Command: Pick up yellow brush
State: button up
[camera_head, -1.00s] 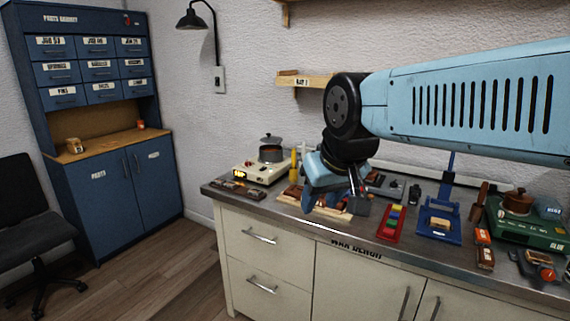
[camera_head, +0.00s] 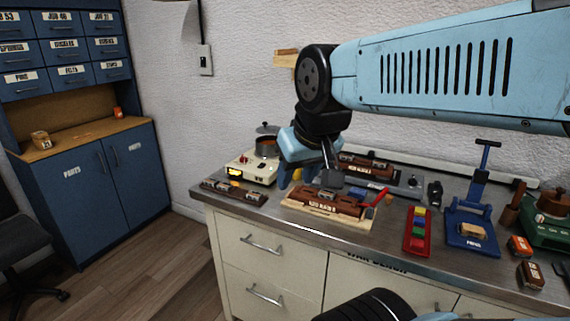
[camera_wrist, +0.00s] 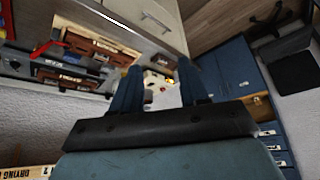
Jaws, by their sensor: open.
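A small yellow piece (camera_head: 297,174), likely the yellow brush, shows beside the hot plate in the head view; my gripper hides most of it. My gripper (camera_head: 297,180) is open, its blue fingers pointing down over the back left of the bench, close to the yellow piece. In the wrist view the two blue fingers (camera_wrist: 158,76) stand apart with nothing clearly held between them. The brush cannot be told with certainty there.
A wooden board with brown parts (camera_head: 325,205) lies in front. A red tray (camera_head: 418,232) and a blue press (camera_head: 472,232) stand to the right.

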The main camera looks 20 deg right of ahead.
jog(key=shift+o, duration=0.5)
jog(key=shift+w, duration=0.15)
jog(key=w+f+m+t, duration=0.2)
jog(key=w+f, duration=0.1)
jog(key=w, duration=1)
jog(key=w+f+m+t, duration=0.2)
jog(key=w+f+m, duration=0.1)
jog(key=w, duration=0.9)
jog(key=w+d+f+m+t+h, duration=0.1)
jog(key=w+d+f+m+h, duration=0.4)
jog(key=w+d+f+h, duration=0.6)
jog(key=shift+w+d+f+h, duration=0.15)
jog(key=shift+w+d+h, duration=0.4)
jog(key=shift+w+d, duration=1.25)
jog(key=shift+w+d+f+h, duration=0.15)
jog(key=shift+w+d+h, duration=0.35)
jog(key=shift+w+d, duration=1.3)
jog(key=shift+w+d+f+h, duration=0.15)
jog(key=shift+w+d+h, duration=0.55)
jog(key=shift+d, duration=2.1)
jog(key=shift+w, duration=0.1)
